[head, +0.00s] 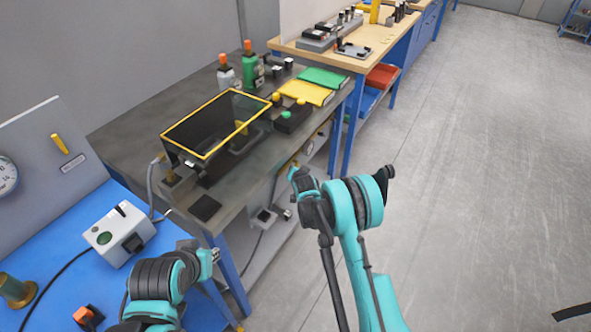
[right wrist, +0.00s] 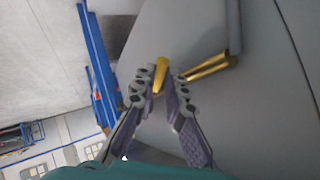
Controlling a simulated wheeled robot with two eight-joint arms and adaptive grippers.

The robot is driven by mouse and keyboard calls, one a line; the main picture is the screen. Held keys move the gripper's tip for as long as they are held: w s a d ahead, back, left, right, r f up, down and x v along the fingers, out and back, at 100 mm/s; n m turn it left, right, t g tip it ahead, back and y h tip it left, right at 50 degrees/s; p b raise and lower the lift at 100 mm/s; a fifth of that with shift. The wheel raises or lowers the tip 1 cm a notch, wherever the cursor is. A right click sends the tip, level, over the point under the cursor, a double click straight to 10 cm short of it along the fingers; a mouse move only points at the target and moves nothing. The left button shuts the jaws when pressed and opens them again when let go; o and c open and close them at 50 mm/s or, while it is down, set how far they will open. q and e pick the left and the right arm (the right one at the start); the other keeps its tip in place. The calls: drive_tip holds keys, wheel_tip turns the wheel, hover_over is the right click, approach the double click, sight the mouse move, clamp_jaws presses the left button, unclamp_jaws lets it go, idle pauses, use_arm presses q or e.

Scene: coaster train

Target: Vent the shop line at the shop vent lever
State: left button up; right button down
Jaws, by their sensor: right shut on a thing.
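In the right wrist view a yellow lever handle (right wrist: 161,75) stands between the fingertips of my right gripper (right wrist: 164,85), which is shut on it. A brass pipe (right wrist: 208,67) runs beside the lever, against a grey surface. In the head view my right gripper (head: 297,182) is low by the front edge of the dark workbench, and its fingers are mostly hidden by my arm. A yellow handle (head: 60,144) sits above a label on the grey gauge panel at the left. My left gripper (head: 211,256) is over the blue bench's right edge; its fingers are unclear.
The dark workbench (head: 115,140) carries a yellow-framed clear box (head: 215,125), bottles and coloured trays. A white control box (head: 118,232) stands on the blue bench (head: 60,250). A wooden bench (head: 375,38) is farther back.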

drive_tip(key=shift+f+n+t+h, duration=0.3)
drive_tip(key=shift+f+t+h, duration=0.15)
drive_tip(key=shift+t, duration=0.35)
drive_tip(key=c, duration=1.9)
unclamp_jaws()
drive_tip(key=shift+o, duration=0.2)
drive_tip(key=v, duration=1.2)
drive_tip(key=shift+f, duration=0.1)
